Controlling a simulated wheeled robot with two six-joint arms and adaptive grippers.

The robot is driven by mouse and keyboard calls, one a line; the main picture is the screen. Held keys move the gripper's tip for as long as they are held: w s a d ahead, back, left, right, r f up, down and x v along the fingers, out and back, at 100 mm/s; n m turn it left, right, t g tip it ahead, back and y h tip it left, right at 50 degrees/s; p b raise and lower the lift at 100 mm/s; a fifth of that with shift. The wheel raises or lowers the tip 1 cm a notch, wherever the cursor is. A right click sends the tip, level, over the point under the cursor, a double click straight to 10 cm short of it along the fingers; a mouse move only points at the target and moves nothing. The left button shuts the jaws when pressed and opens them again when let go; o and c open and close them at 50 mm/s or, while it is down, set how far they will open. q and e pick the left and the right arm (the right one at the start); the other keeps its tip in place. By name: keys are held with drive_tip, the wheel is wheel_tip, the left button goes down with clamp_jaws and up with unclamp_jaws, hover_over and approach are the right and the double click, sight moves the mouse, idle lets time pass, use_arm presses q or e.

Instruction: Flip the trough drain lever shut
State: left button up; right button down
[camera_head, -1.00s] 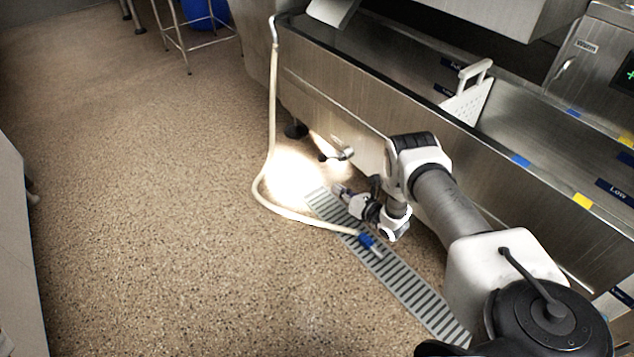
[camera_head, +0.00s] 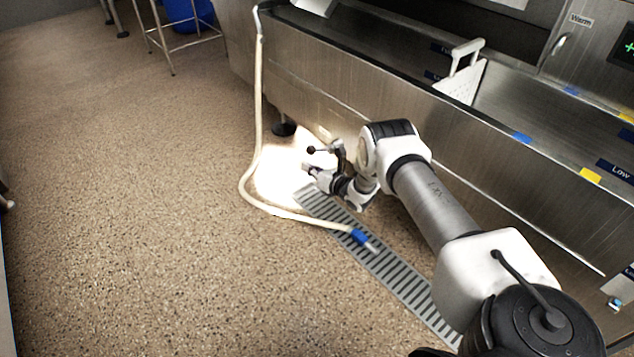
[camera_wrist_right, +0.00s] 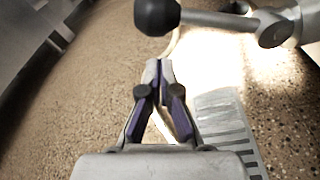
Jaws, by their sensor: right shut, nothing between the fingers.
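The drain lever (camera_head: 323,149) is a short metal arm with a black ball knob, low on the front of the steel trough (camera_head: 400,115). In the right wrist view the lever's rod (camera_wrist_right: 215,19) crosses the top, with its black knob at the upper left end. My right gripper (camera_head: 309,170) is low beside the lever, just below the knob in the head view. In the right wrist view its fingertips (camera_wrist_right: 158,66) are together with nothing between them, under the knob and seemingly apart from it. My left gripper is not in view.
A cream hose (camera_head: 257,130) hangs from the trough's left end and runs along the floor to a blue-collared nozzle (camera_head: 361,238) on the slotted floor drain (camera_head: 400,282). Open floor lies at left.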

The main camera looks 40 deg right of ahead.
sight(320, 149)
drive_tip(key=shift+s+d+r, duration=0.1)
drive_tip(key=shift+d+r, duration=0.15)
drive_tip(key=shift+r, duration=0.5)
drive_tip(key=shift+s+d+r, duration=0.1)
drive_tip(key=shift+d+r, duration=0.1)
drive_tip(key=shift+r, duration=0.55)
